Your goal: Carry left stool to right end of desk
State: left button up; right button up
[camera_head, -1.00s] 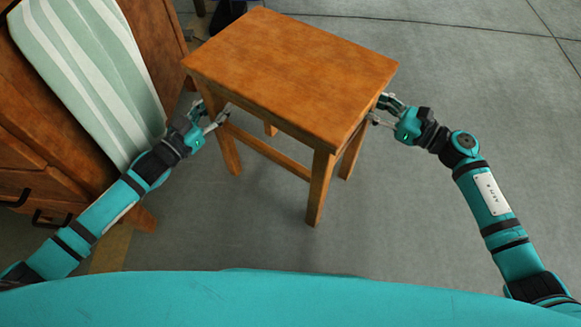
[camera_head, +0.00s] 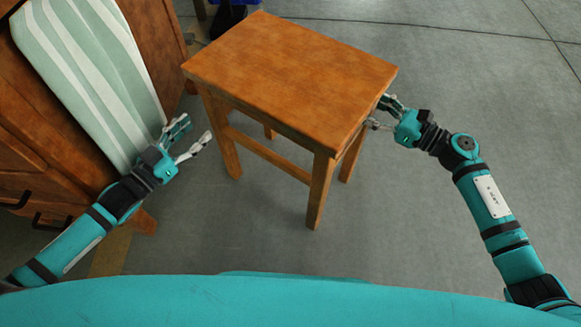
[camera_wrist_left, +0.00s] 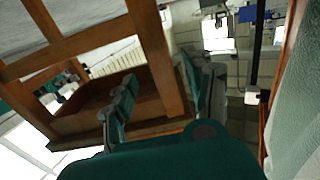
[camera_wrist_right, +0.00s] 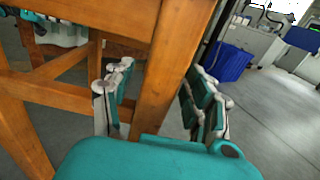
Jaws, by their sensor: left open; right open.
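A wooden stool (camera_head: 290,75) with a square orange-brown seat stands upright on the grey floor in the head view. My left gripper (camera_head: 196,135) is open and empty, a little left of the stool, apart from its near left leg. The left wrist view shows the stool's frame (camera_wrist_left: 155,60) ahead of the open fingers. My right gripper (camera_head: 379,112) is open at the stool's right side, under the seat edge. In the right wrist view its fingers (camera_wrist_right: 160,95) stand on either side of a stool leg (camera_wrist_right: 168,75). I cannot tell whether they touch it.
A wooden desk (camera_head: 60,165) with drawers and dark handles stands at the left. A green and white striped cloth (camera_head: 85,75) lies on it, close to my left arm. A blue bin (camera_wrist_right: 228,62) stands behind. The floor to the right is clear.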

jog(key=shift+s+d, duration=0.1)
jog(key=shift+d, duration=0.05)
pick_arm(q)
jog(key=v, duration=0.3)
jog(key=shift+s+a, duration=0.15)
pick_arm(e)
jog(key=v, duration=1.1)
jog(key=shift+s+d, duration=0.25)
jog(key=shift+d, duration=0.05)
